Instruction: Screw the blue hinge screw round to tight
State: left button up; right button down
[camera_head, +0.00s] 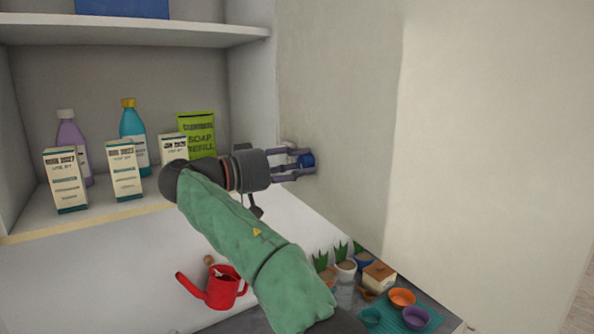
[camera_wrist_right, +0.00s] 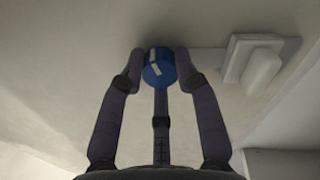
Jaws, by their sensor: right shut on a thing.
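The blue hinge screw (camera_head: 307,160) sits on the pale cabinet door panel (camera_head: 345,110), near the panel's left side. In the right wrist view the screw (camera_wrist_right: 159,67) is a round blue head with a white mark across its upper left. My right gripper (camera_head: 305,161) reaches it from the left, with its fingers on both sides of the head. In the wrist view the right gripper (camera_wrist_right: 158,72) is shut on the screw. A white hinge block (camera_wrist_right: 258,62) is beside the screw on the right. My left gripper is not in view.
Below are a red watering can (camera_head: 221,289), small potted plants (camera_head: 345,267) and bowls (camera_head: 402,298).

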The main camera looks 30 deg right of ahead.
jog(key=shift+w+a+f+m, duration=0.1)
jog(key=shift+a+f+m, duration=0.05)
jog(key=shift+f+m, duration=0.35)
jog(key=shift+r+b, duration=0.1)
jog(key=shift+b, duration=0.2)
jog(key=c, duration=1)
grip_release()
jog(key=shift+o, duration=0.5)
jog(key=shift+r, duration=0.15)
jog(key=a, duration=1.2)
jog(key=shift+w, duration=0.25)
